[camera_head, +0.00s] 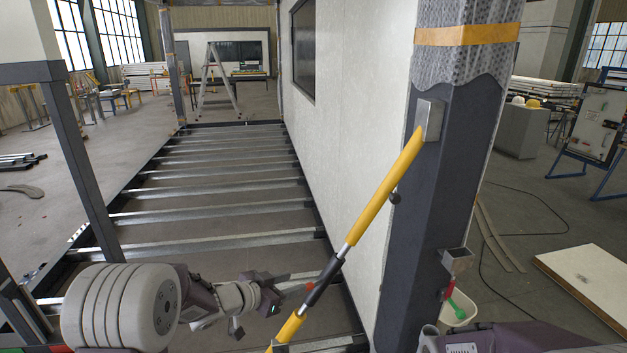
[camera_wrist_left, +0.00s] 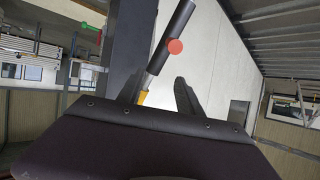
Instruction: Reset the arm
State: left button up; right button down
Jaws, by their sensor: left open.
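My left arm (camera_head: 125,305) comes in from the lower left in the head view, with its gripper (camera_head: 262,300) low over the floor frame. The gripper is open and empty, just left of a yellow pole (camera_head: 385,190) with a black sleeve (camera_head: 325,282). In the left wrist view the two dark fingers (camera_wrist_left: 158,92) stand apart. The black sleeve and its red round button (camera_wrist_left: 175,46) show beyond them; I cannot tell the exact gap. Part of my right arm (camera_head: 520,338) shows at the bottom right; its gripper is not visible.
The pole leans up to a plate on a dark column (camera_head: 430,200) beside a white wall panel (camera_head: 345,120). Metal cross beams (camera_head: 220,210) span the floor frame. A metal bracket (camera_head: 456,262) and white bin (camera_head: 460,308) are right of the column. A ladder (camera_head: 217,85) stands far back.

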pick_arm(q)
jog(key=s+a+f+n+y, duration=0.1)
jog(key=s+a+n+y, duration=0.5)
jog(key=s+a+y, duration=0.15)
jog(key=s+a+f+n+g, duration=0.1)
jog(key=s+f+g, duration=0.3)
jog(key=s, duration=0.5)
jog(key=s+a+f+n+g, duration=0.1)
jog(key=s+f+g, duration=0.3)
jog(key=s, duration=0.5)
jog(key=shift+s+f+n+g, duration=0.15)
jog(key=shift+s+n+g, duration=0.15)
jog(key=shift+g, duration=0.1)
jog(key=shift+a, duration=0.1)
jog(key=shift+c, duration=0.2)
